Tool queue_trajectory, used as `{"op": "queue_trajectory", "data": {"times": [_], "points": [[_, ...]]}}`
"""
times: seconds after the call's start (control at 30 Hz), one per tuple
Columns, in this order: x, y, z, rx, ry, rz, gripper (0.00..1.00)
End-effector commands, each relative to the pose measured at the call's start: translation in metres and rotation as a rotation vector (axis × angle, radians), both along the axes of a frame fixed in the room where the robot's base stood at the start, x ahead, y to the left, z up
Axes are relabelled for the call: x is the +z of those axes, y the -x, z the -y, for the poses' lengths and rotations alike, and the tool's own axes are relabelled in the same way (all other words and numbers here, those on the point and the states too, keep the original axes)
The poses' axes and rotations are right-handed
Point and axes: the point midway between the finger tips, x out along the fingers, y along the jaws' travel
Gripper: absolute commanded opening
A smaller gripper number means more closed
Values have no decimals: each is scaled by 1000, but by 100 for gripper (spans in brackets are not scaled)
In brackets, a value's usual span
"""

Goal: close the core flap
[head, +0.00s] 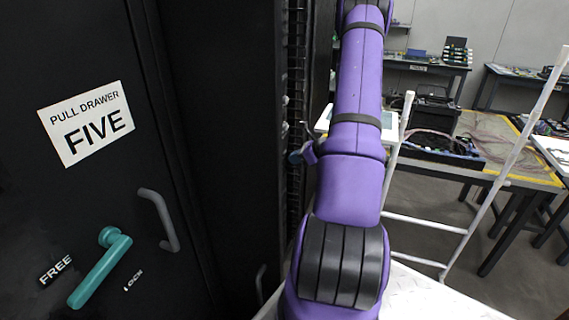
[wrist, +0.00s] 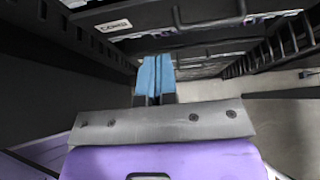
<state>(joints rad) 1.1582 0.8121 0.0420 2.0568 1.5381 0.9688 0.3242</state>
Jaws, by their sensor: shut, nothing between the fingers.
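In the wrist view, a dark panel (wrist: 150,17) with a dark bar handle and a small pale label (wrist: 115,26) that seems to read CORE crosses the top of the picture. I take it to be the core flap; how far it stands open I cannot tell. My gripper (wrist: 157,62) shows its blue fingers pressed together, with nothing held. The fingertips point toward the racks just below the panel; I see no clear contact with it. In the head view my purple arm reaches up the middle, and neither gripper nor flap can be made out.
In the head view, a black cabinet door with a PULL DRAWER FIVE sign (head: 88,122), a teal lever (head: 101,268) and a grey handle (head: 159,220) fills the left. A white-railed frame (head: 425,224) and work tables (head: 480,170) stand at right. The wrist view shows dark racks (wrist: 285,42).

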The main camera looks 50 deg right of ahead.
Motion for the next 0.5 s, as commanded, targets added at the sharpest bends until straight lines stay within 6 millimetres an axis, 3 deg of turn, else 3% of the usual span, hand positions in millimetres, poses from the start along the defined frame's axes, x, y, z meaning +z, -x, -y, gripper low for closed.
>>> {"op": "queue_trajectory", "data": {"times": [0.27,0.37,0.5], "points": [[12,18,6,1,-3,4,0],[5,18,10,9,-20,27,0],[-20,15,18,35,-72,106,0]]}}
